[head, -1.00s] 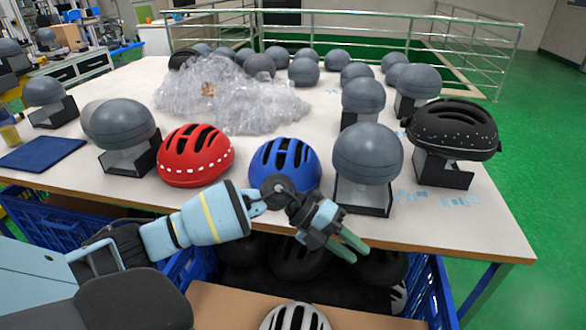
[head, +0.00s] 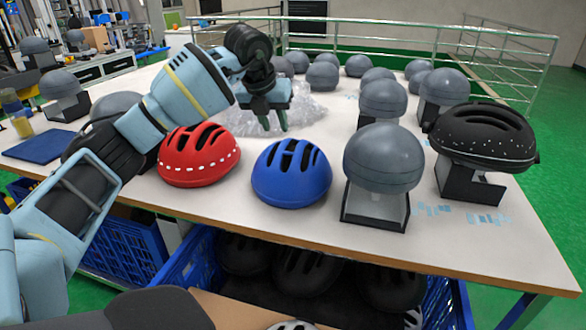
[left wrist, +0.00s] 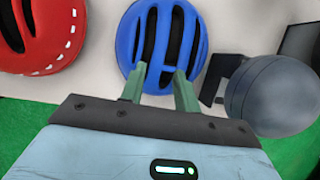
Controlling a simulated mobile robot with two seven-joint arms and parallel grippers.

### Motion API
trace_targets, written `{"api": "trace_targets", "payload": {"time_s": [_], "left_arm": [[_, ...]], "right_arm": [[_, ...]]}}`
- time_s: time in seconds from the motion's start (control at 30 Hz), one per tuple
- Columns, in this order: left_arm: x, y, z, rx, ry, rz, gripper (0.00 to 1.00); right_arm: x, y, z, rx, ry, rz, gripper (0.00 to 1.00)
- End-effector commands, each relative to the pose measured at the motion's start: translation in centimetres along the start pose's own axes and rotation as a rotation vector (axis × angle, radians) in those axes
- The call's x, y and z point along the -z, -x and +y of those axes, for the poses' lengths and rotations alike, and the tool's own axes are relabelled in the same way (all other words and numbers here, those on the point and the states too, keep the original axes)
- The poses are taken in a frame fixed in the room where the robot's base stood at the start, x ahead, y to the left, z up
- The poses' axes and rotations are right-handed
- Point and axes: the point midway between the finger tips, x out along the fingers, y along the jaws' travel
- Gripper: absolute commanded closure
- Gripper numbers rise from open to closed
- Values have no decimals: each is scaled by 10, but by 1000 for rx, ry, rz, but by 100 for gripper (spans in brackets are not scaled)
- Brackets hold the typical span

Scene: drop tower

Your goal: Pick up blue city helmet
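The blue city helmet (head: 291,187) sits on the white table near its front edge, right of the red helmet (head: 197,170). My left gripper (head: 273,121) is above the table, over the far side of the blue helmet, with its green fingers pointing down. The fingers are apart and hold nothing. In the left wrist view the blue helmet (left wrist: 162,38) lies just beyond the open fingertips (left wrist: 160,80), with the red helmet (left wrist: 62,30) to the left. My right gripper is not in view.
Grey domes on stands, one (head: 384,158) right of the blue helmet, cover much of the table (head: 250,215). A black helmet (head: 485,137) sits on a stand. Clear plastic wrap (head: 310,108) lies behind the gripper. Blue crates (head: 190,262) holding dark helmets stand below the front edge.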

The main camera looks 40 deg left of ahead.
Motion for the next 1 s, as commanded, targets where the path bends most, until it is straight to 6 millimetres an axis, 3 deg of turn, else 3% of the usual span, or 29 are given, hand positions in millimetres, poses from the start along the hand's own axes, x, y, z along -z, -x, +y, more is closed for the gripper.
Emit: {"api": "trace_targets", "payload": {"time_s": [0.2, 0.43, 0.73, 1.0], "left_arm": [[1, -22, 0, 0, -2, 3, 69], [1, -30, 0, 1, -3, 2, 69], [1, -70, 2, 1, -2, 4, 69], [1, -77, 1, 2, -3, 1, 69]], "right_arm": [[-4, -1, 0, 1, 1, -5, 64], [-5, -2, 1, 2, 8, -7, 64], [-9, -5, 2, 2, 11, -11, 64], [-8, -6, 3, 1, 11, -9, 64]]}}
